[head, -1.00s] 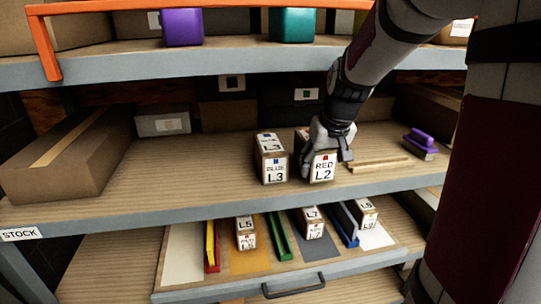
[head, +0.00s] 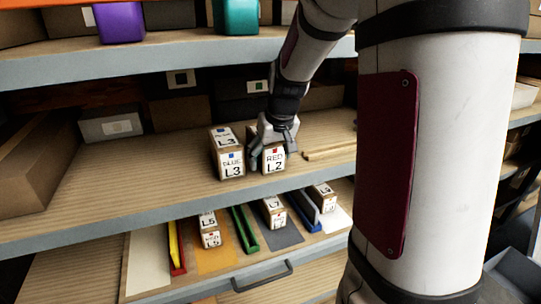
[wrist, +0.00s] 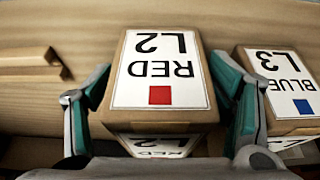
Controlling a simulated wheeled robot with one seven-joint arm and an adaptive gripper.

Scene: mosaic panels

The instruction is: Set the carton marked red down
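The carton marked red, L2 (head: 274,160), stands upright on the middle shelf (head: 110,205) near its front edge. In the wrist view its labelled top (wrist: 160,75) fills the middle, and the text reads upside down. My gripper (head: 274,148) is over it from above and behind. In the wrist view the fingers of my gripper (wrist: 162,85) lie on either side of the carton, with narrow gaps beside it, so they look open around it. The carton's underside is hidden.
Wooden strips (head: 330,147) lie on the right. Below, a pulled-out tray (head: 145,262) holds small cartons and coloured dividers. An upper shelf (head: 180,55) hangs above.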

